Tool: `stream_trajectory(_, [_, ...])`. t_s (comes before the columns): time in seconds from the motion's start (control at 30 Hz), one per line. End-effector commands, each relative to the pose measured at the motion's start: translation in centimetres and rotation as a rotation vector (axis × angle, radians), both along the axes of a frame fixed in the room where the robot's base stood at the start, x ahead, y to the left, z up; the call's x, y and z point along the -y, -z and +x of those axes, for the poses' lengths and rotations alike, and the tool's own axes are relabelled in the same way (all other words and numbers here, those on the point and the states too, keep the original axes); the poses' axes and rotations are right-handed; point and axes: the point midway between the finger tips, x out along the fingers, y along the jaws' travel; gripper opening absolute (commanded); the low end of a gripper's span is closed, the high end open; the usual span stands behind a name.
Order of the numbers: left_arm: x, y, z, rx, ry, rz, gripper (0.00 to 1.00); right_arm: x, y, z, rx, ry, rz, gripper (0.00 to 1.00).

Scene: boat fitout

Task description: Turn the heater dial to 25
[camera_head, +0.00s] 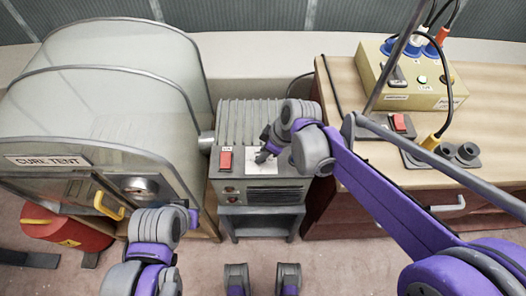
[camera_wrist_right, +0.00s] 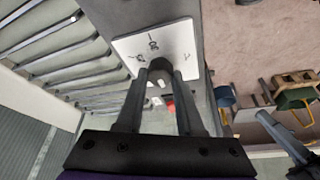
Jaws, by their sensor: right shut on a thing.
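The grey ribbed heater (camera_head: 240,190) stands between the curing tent and the wooden cabinet. A white scale plate (camera_head: 270,169) lies on its top face; in the right wrist view the plate (camera_wrist_right: 182,42) shows marks too small to read surely. The dark dial (camera_wrist_right: 160,65) is on this plate, between the fingertips. My right gripper (camera_wrist_right: 160,76) is shut on the dial; in the head view it mostly covers the dial, so the dial's setting cannot be told.
A red switch (camera_head: 225,160) sits left of the plate on the heater. The clear-hooded curing tent (camera_head: 90,110) is close on the left. The wooden cabinet (camera_head: 350,205) on the right bears a yellow box (camera_head: 420,85) with plugs and cables. A red container (camera_head: 65,232) stands at lower left.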

Motion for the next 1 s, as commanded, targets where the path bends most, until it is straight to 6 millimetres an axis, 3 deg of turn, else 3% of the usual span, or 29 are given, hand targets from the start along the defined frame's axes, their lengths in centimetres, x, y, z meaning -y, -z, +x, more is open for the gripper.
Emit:
stream_trajectory(0.37, [0.0,-0.3,0.0,0.001,0.000,0.000,0.00,-0.1,-0.1,-0.1,0.001,0.155,-0.001,0.00])
stream_trajectory(1.0, [0.0,-1.4,0.2,0.004,0.000,0.000,0.00,-0.4,-0.1,-0.3,0.004,0.744,-0.001,0.00])
